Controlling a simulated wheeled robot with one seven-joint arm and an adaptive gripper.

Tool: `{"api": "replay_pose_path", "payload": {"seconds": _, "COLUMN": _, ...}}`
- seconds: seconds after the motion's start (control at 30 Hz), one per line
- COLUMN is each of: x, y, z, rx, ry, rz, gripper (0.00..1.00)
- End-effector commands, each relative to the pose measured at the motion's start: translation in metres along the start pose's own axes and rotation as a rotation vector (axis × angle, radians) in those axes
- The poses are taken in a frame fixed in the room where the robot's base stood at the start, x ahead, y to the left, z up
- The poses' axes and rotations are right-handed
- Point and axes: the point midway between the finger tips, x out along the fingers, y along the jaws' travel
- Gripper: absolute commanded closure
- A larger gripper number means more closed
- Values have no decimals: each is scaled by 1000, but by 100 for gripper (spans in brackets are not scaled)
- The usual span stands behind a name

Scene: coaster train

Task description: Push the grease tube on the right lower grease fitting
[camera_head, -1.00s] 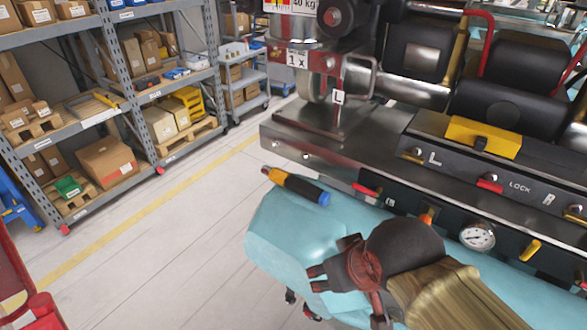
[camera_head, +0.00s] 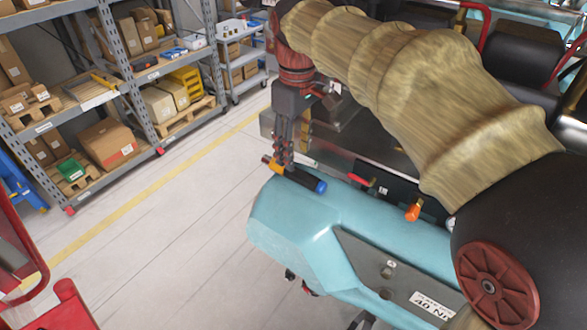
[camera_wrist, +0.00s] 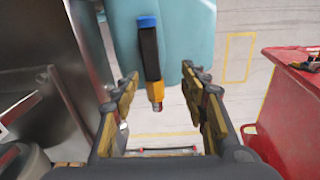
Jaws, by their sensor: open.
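The likely grease tube (camera_head: 304,179), a black cylinder with a blue end and a yellow-orange end, lies on the upper left edge of the light-blue train body (camera_head: 345,213). In the wrist view the tube (camera_wrist: 150,55) lies between the open fingers, its blue end farther away and its yellow end nearer. My gripper (camera_head: 282,160) points down just over the tube's yellow end; the fingers do not visibly clasp it. My gripper (camera_wrist: 159,78) is empty. I cannot clearly identify the right lower grease fitting.
The metal train chassis (camera_head: 375,140) stands beside the tube, partly hidden by my arm. An orange knob (camera_head: 413,211) sticks out of its side. Shelves with boxes (camera_head: 107,145) stand at the left behind open floor. A red table (camera_wrist: 298,95) is at the right in the wrist view.

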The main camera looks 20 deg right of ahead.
Motion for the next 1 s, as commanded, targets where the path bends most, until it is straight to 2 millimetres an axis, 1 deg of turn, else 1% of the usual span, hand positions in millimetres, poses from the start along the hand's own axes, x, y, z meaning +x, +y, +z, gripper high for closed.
{"api": "replay_pose_path", "payload": {"seconds": 0.03, "x": -1, "y": 4, "z": -8, "rx": -20, "ry": -15, "rz": -9, "gripper": 56}}
{"api": "replay_pose_path", "payload": {"seconds": 0.07, "x": -1, "y": 6, "z": -10, "rx": -30, "ry": -20, "rz": -13, "gripper": 56}}
{"api": "replay_pose_path", "payload": {"seconds": 0.2, "x": 2, "y": 10, "z": -16, "rx": -55, "ry": -36, "rz": -24, "gripper": 56}}
{"api": "replay_pose_path", "payload": {"seconds": 0.57, "x": 38, "y": 13, "z": -16, "rx": -55, "ry": -38, "rz": -25, "gripper": 56}}
{"api": "replay_pose_path", "payload": {"seconds": 0.7, "x": 59, "y": 17, "z": -16, "rx": -55, "ry": -36, "rz": -24, "gripper": 56}}
{"api": "replay_pose_path", "payload": {"seconds": 0.8, "x": 70, "y": 16, "z": -16, "rx": -55, "ry": -35, "rz": -23, "gripper": 56}}
{"api": "replay_pose_path", "payload": {"seconds": 0.9, "x": 76, "y": 16, "z": -16, "rx": -55, "ry": -35, "rz": -23, "gripper": 56}}
{"api": "replay_pose_path", "payload": {"seconds": 1.0, "x": 77, "y": 16, "z": -16, "rx": -55, "ry": -34, "rz": -23, "gripper": 56}}
